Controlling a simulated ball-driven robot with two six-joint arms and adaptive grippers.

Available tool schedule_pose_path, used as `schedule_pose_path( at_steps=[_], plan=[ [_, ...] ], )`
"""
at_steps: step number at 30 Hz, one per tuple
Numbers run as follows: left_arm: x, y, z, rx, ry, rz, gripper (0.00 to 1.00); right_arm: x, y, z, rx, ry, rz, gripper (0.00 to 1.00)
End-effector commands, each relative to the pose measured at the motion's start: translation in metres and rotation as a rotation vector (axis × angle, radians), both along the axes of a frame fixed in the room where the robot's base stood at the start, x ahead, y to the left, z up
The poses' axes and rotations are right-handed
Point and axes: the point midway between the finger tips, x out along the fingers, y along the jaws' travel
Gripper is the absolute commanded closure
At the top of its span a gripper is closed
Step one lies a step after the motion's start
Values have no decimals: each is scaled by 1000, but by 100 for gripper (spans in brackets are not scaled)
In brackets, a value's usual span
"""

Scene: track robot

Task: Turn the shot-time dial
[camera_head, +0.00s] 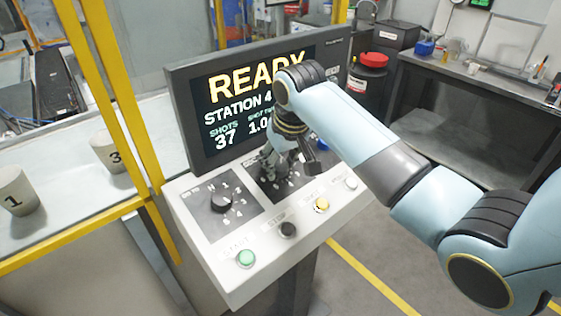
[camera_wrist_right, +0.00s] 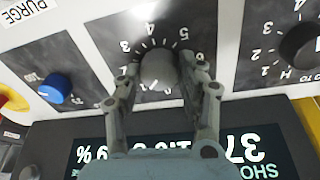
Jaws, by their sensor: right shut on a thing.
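The shot-time dial is a round grey knob (camera_wrist_right: 158,66) with a numbered scale around it, seen between my fingers in the right wrist view. My right gripper (camera_wrist_right: 160,76) has one finger on each side of the dial and is shut on it. In the head view my right gripper (camera_head: 277,168) reaches down onto the right-hand dark dial plate of the console, and it hides most of the dial there. The screen (camera_head: 235,105) behind reads READY, STATION 4 and SHOTS 37; the shot-time value is partly covered by my arm. My left gripper is not in view.
A black GO TO dial (camera_head: 221,203) sits left of my gripper on the sloped console (camera_head: 185,190). Green (camera_head: 245,258), black (camera_head: 288,229), yellow (camera_head: 321,204) and white (camera_head: 351,183) buttons line its front. A blue knob (camera_wrist_right: 55,88) is beside the gripper. Yellow posts (camera_head: 130,100) stand left.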

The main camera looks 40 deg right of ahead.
Motion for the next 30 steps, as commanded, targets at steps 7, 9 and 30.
schedule_pose_path(
  at_steps=[7, 9, 30],
  plan=[
    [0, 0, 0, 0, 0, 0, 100, 1, 0, 1, -2, -3, 4, 93],
    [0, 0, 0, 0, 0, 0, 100, 1, 0, 1, -2, -3, 4, 93],
    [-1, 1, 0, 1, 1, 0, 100, -5, 0, 20, -2, -5, 3, 38]
  ],
)
